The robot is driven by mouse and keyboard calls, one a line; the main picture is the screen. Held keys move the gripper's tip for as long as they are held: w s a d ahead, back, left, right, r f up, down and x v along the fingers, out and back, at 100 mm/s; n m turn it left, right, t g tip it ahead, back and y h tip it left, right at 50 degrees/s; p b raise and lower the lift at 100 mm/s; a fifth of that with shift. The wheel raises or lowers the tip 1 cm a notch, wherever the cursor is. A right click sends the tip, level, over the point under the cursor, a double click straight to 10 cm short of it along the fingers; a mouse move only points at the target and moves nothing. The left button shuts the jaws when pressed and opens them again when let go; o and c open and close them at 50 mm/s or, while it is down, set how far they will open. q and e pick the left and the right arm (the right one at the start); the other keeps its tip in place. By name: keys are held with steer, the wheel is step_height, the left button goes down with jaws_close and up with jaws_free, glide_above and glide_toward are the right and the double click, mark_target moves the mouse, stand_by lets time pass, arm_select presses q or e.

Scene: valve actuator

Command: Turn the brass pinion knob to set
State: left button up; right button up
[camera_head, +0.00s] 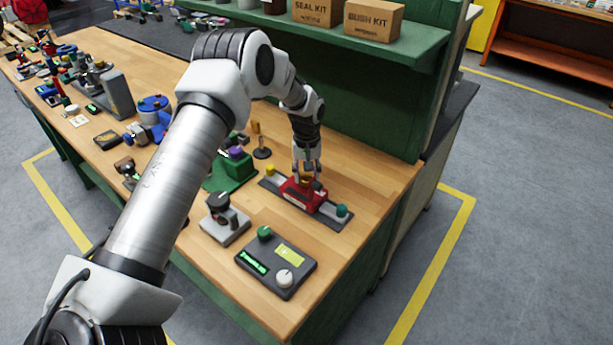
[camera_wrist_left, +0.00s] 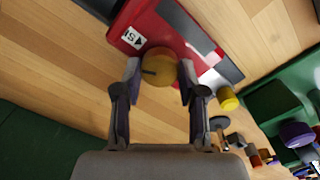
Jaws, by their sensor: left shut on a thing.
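The brass pinion knob (camera_wrist_left: 158,68) sits on top of a red valve actuator (camera_wrist_left: 160,28) and has a dark line mark across its face. In the head view the red actuator (camera_head: 303,194) stands on a dark base plate near the bench's right end. My left gripper (camera_head: 307,170) reaches down onto it from above. In the left wrist view the gripper's two fingers (camera_wrist_left: 158,82) are closed against opposite sides of the knob. A white label reading "S1" with an arrow (camera_wrist_left: 132,38) lies beside the knob. My right gripper is not in view.
A yellow cap (camera_head: 270,170) and a green cap (camera_head: 341,211) stand at the plate's ends. A dark control box (camera_head: 302,270) with a green button and white dial lies in front. A grey fixture (camera_head: 225,222) stands to the left. A green shelf (camera_head: 370,55) rises behind.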

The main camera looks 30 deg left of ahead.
mark_target(307, 177)
arm_select(q)
steer(key=m+b, duration=0.1)
steer(key=m, duration=0.3)
steer(key=shift+f+m, duration=0.1)
steer(key=shift+m, duration=0.3)
stand_by(0.4)
steer(key=o, duration=1.1)
steer(key=shift+o, duration=0.2)
step_height(307, 177, up, 12)
steer(key=shift+f, duration=0.1)
